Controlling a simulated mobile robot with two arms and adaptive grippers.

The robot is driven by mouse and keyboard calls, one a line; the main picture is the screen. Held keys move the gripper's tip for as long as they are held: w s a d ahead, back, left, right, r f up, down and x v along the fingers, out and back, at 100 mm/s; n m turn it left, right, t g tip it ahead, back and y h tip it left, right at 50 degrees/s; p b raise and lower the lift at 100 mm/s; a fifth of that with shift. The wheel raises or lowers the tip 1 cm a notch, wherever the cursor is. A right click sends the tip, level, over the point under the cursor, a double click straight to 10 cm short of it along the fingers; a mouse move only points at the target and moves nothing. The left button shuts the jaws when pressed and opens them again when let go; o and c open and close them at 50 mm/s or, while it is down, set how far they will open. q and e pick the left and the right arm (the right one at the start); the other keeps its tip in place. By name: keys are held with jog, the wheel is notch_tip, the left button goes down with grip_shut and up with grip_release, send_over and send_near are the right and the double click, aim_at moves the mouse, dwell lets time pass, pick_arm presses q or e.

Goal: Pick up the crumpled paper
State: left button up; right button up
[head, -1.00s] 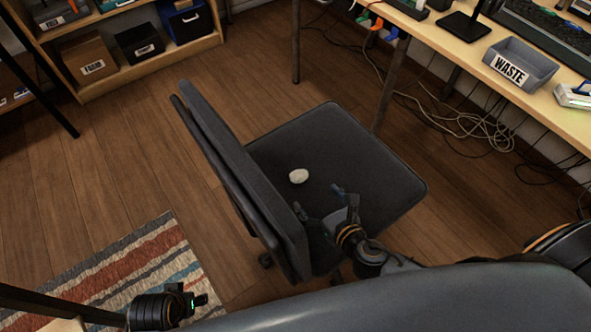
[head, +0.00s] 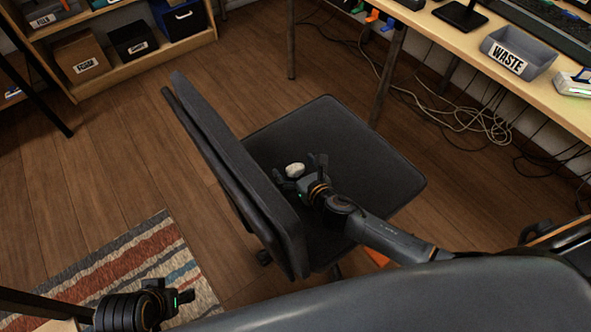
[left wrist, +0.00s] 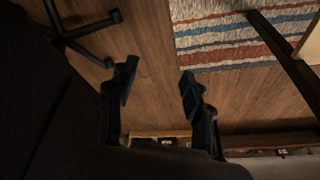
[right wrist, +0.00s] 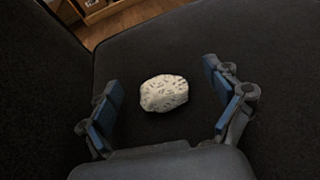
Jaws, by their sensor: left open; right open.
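The crumpled paper (head: 295,169) is a small white ball lying on the dark seat of the office chair (head: 350,130). In the right wrist view the paper (right wrist: 164,93) lies on the seat, centred ahead of and between the spread fingers. My right gripper (head: 300,172) is open and empty, close to the paper, with its fingers (right wrist: 165,100) apart on either side. My left gripper (head: 184,297) is at the lower left, above the floor near the rug. Its fingers show apart and empty in the left wrist view (left wrist: 158,90).
The chair's backrest (head: 235,175) rises left of the paper, close to my right gripper. A grey WASTE bin (head: 520,55) stands on the desk (head: 455,50) at upper right. Cables (head: 465,125) lie under the desk. A striped rug (head: 130,265) covers the floor at lower left.

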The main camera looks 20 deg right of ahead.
jog(key=c, duration=0.8)
jog(key=shift+c, duration=0.2)
jog(key=shift+r, duration=0.15)
